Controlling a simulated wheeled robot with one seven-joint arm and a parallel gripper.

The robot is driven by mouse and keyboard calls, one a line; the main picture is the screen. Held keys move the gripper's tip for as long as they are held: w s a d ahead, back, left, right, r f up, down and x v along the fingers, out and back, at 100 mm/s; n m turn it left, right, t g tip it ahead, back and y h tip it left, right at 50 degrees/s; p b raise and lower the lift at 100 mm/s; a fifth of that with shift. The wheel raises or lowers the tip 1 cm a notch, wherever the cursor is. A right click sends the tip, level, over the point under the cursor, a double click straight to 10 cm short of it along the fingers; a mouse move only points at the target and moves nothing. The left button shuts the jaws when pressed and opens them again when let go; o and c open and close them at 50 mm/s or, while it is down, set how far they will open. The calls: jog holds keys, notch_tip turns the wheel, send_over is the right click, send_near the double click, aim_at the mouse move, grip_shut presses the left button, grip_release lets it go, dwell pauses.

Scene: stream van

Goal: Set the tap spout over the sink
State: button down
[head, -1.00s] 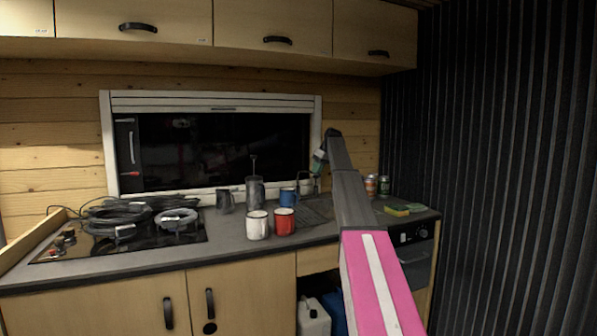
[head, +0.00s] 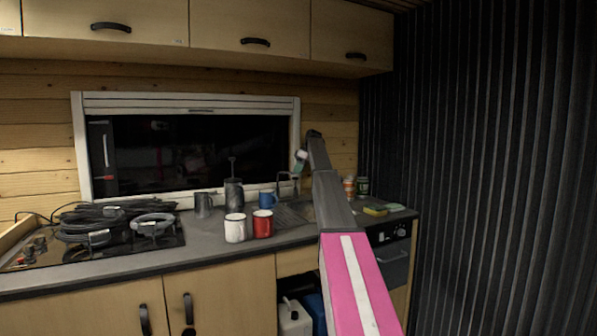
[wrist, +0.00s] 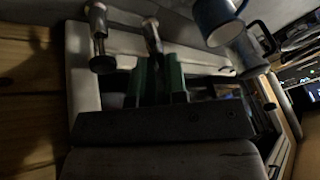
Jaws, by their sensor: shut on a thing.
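The tap spout (head: 287,176) is a thin grey arch at the back of the counter, in front of the window's right end. The ridged grey sink drainer (head: 291,214) lies in front of it; the bowl is largely hidden behind my arm. My gripper (head: 299,161) is at the tap, beside the window frame. In the wrist view, the green fingers of my gripper (wrist: 160,72) are closed together around a thin metal bar, which seems to be the spout (wrist: 152,36). A metal cylindrical fitting (wrist: 99,38) stands to the left of it.
A white mug (head: 235,229), a red mug (head: 262,224) and a blue mug (head: 268,199) stand left of the drainer, with a grey press (head: 233,193) behind. Cans (head: 362,187) and a yellow-green sponge (head: 375,210) are to the right. Cables (head: 85,222) cover the hob.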

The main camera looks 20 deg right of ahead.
jog(key=c, duration=1.1)
grip_release()
jog(key=shift+w, duration=0.1)
jog(key=shift+c, duration=0.2)
jog(key=v, duration=1)
jog(key=shift+r, duration=0.4)
jog(key=shift+d, duration=0.2)
